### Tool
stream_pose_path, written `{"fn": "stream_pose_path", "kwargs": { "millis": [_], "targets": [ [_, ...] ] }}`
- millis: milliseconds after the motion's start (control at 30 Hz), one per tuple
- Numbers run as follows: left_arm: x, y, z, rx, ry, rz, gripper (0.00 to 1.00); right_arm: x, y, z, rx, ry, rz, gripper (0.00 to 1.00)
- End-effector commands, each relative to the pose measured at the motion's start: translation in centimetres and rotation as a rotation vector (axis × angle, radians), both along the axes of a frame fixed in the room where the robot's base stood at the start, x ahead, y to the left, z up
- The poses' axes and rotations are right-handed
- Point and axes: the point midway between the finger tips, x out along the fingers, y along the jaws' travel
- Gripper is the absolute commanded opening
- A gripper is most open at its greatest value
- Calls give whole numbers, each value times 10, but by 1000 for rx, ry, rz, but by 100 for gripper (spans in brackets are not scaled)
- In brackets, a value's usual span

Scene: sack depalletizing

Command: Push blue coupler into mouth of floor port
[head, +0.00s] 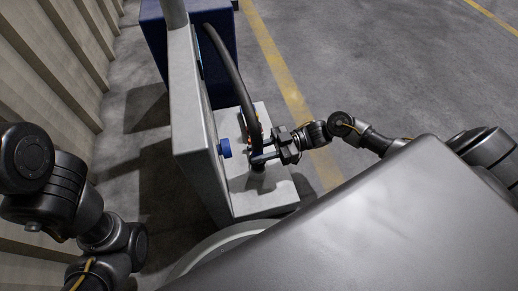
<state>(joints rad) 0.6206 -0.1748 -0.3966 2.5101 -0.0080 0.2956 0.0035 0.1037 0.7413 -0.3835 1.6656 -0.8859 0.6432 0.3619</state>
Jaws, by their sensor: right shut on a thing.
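My right gripper (262,150) reaches in from the right and is shut on the coupler (257,162) at the lower end of a thick dark hose (232,68). The coupler looks dark here and is mostly covered by the fingers, so its blue colour cannot be made out. It is over the pale grey base block (262,199); whether it touches the block cannot be told. No mouth of a floor port can be clearly made out. My left arm is at the lower left, with its gripper out of view.
A blue round knob-like part (224,148) sticks out of the upright grey panel (190,120) left of the gripper. Small orange parts (259,121) show behind the hose. A dark blue cabinet (153,40) stands behind. A ribbed wall (60,50) runs along the left; open floor (400,70) lies right.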

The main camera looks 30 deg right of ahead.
Motion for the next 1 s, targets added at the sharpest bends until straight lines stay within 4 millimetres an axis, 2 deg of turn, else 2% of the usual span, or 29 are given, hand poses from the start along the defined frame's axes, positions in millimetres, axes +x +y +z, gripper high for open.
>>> {"fn": "stream_pose_path", "kwargs": {
  "millis": [1000],
  "targets": [
    [0,0,-20,0,0,0,74,0,0,-26,1,-1,0,0]
  ]
}}
